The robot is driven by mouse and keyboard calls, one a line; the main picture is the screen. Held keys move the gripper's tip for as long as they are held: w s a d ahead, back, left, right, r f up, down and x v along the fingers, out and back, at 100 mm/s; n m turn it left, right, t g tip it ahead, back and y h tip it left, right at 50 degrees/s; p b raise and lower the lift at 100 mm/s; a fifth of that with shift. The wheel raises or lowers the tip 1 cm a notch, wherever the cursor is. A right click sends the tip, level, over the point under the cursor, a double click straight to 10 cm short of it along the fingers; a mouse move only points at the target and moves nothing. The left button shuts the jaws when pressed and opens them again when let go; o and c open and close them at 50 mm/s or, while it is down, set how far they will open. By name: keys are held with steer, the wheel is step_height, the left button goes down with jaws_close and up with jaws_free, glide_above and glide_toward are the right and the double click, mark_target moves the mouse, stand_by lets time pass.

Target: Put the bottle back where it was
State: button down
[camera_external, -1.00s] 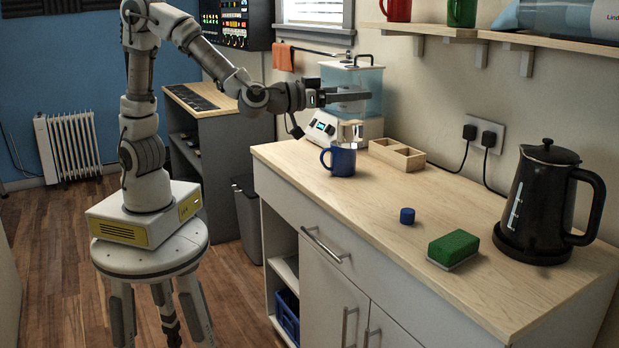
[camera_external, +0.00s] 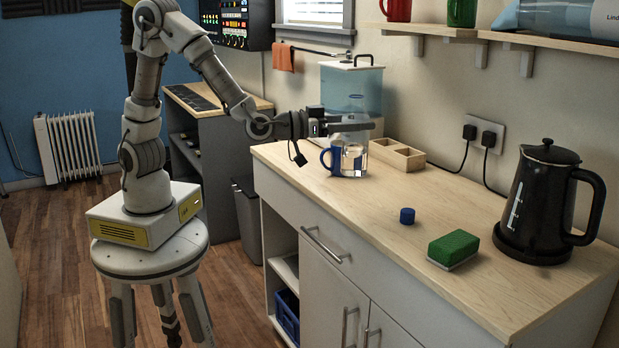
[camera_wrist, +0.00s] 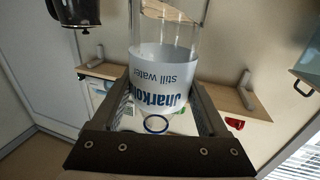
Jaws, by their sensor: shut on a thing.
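My gripper (camera_external: 352,127) is shut on a clear bottle (camera_external: 354,160), with the arm reaching over the counter's far end. In the wrist view the bottle (camera_wrist: 166,35) stands between the two fingers of my gripper (camera_wrist: 166,95), its white label with blue lettering (camera_wrist: 165,80) upside down there. In the external view the bottle hangs low and looks roughly upright, overlapping the blue mug (camera_external: 328,158) so that mostly its handle side shows. I cannot tell whether the bottle touches the counter (camera_external: 330,200) or the mug. A blue cap (camera_external: 407,216) lies on the counter.
A wooden divided box (camera_external: 397,154) and a water-tank appliance (camera_external: 350,90) stand behind the bottle. A green sponge (camera_external: 453,248) and a black kettle (camera_external: 545,200) are at the near right. The counter between mug and cap is clear.

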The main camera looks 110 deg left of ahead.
steer(key=w+a+f+b, duration=0.2)
steer(key=a+f+b, duration=0.1)
steer(key=a+f, duration=0.6)
steer(key=shift+w+f, duration=0.2)
steer(key=shift+f, duration=0.1)
steer(key=shift+a+f+b, duration=0.1)
steer(key=shift+f+b, duration=0.15)
steer(key=shift+b, duration=0.25)
jaws_free()
steer(key=shift+r, duration=0.1)
